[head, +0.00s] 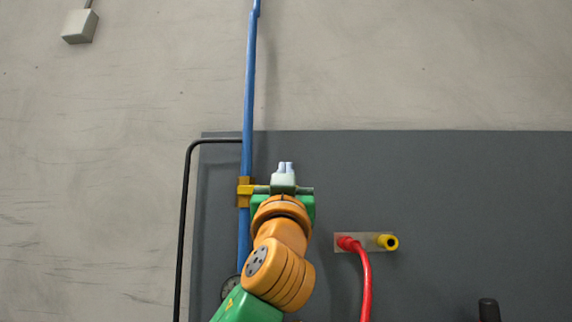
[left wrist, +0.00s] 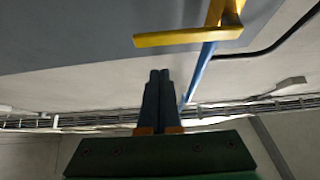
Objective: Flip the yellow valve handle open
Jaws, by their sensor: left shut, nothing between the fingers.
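The yellow valve handle (left wrist: 188,38) reaches out sideways across the blue pipe in the left wrist view. Its yellow valve body (head: 245,191) sits on the blue pipe (head: 249,90) in the head view, where the gripper seems to cover most of the handle. My left gripper (head: 285,167) is just right of the pipe, at about the valve's height, fingers pointing up. In the left wrist view its fingers (left wrist: 160,78) are together with nothing between them, and a gap shows between their tips and the handle. My right gripper is out of view.
A grey panel (head: 450,180) stands behind the pipe. A black pipe (head: 184,220) bends beside it on the left. A red hose (head: 366,285) hangs from a plate beside a yellow fitting (head: 387,242).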

